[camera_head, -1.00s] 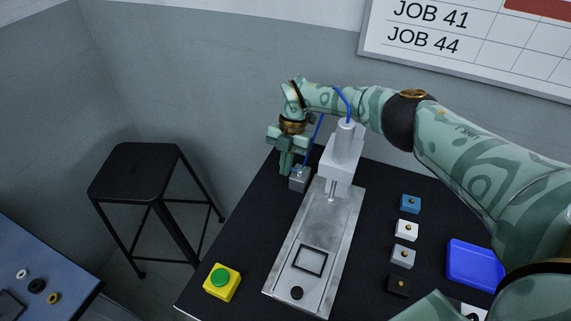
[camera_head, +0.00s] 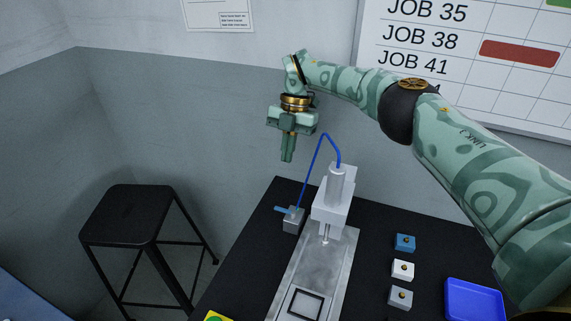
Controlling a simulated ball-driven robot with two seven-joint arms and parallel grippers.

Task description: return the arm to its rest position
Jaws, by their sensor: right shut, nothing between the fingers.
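My right arm reaches in from the right and bends down at the wrist. My right gripper (camera_head: 287,158) points down, shut and empty, in the air above the far left corner of the black table (camera_head: 385,226). Below it, apart from it, is a small grey block with a blue lever (camera_head: 292,219). A blue hose (camera_head: 311,170) runs from that block up to the gantry screwdriver (camera_head: 335,196), which stands upright over a metal base plate (camera_head: 325,265). My left gripper is out of view.
Several small blocks with knobs, among them a blue one (camera_head: 404,242) and a white one (camera_head: 403,269), stand right of the plate, beside a blue tray (camera_head: 474,299). A yellow button box (camera_head: 215,316) shows at the bottom edge. A black stool (camera_head: 125,214) stands left.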

